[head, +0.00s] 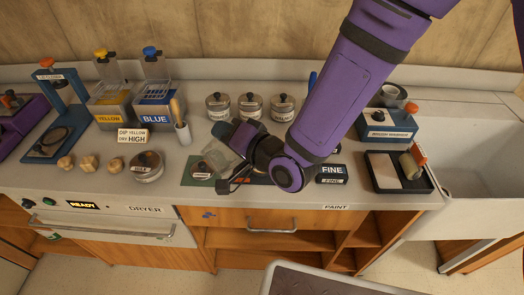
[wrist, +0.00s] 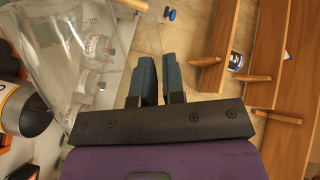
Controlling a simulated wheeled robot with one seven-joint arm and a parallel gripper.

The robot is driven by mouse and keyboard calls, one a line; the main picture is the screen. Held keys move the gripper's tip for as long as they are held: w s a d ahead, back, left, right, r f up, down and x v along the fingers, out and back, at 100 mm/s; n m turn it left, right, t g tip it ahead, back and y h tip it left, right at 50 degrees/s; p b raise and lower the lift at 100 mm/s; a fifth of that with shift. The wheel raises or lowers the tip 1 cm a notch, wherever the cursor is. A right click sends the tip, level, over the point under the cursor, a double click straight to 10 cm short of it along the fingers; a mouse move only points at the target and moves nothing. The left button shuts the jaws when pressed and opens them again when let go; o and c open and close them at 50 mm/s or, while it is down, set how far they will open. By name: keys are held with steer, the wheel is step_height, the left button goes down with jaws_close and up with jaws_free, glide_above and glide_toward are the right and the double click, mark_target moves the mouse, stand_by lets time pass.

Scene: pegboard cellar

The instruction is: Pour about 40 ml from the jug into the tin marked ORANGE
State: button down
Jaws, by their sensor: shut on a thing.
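My gripper (head: 234,158) is shut on the clear jug (head: 216,154), which is tilted to the left above the green mat (head: 192,180). The jug also fills the left of the wrist view (wrist: 70,45), beside my dark fingers (wrist: 160,80). A tin (head: 203,171) stands on the mat below the jug, partly covered by it; its label is too small to read. Another round tin (head: 147,167) stands to the left, and several lidded tins (head: 251,107) stand at the back; I cannot tell which is marked ORANGE. The liquid level and any stream are not clear.
Yellow (head: 110,105) and blue (head: 153,105) tanks stand at the back left, with a brush pot (head: 182,132) nearby. A FINE block (head: 331,174) and black tray (head: 399,185) lie to the right, before the sink (head: 490,160). Wooden knobs (head: 88,162) sit at left.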

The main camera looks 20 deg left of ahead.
mark_target(209, 141)
steer(key=shift+s+a+f+n+h, duration=0.2)
steer(key=shift+s+a+n+h, duration=0.2)
steer(key=shift+s+a+n, duration=0.5)
steer(key=shift+s+f+n, duration=0.2)
steer(key=shift+s+n, duration=0.05)
steer(key=shift+n, duration=0.35)
steer(key=shift+s+f+t+h, duration=0.1)
steer(key=shift+f+t+h, duration=0.1)
steer(key=shift+t+h, duration=0.15)
steer(key=shift+a+f+n, duration=0.1)
steer(key=shift+f+n, duration=0.15)
steer(key=shift+n, duration=0.15)
steer(key=shift+s, duration=0.1)
steer(key=shift+s+a+f+h, duration=0.1)
steer(key=shift+a+f+h, duration=0.05)
steer(key=shift+f+h, duration=0.15)
steer(key=s+a+f+n+t+h, duration=0.2)
steer(key=f+n, duration=0.3)
steer(key=f, duration=0.3)
steer(key=shift+s+a+f+n+b, duration=0.3)
steer(key=shift+s+a+f+n, duration=0.1)
steer(key=shift+s+a, duration=0.25)
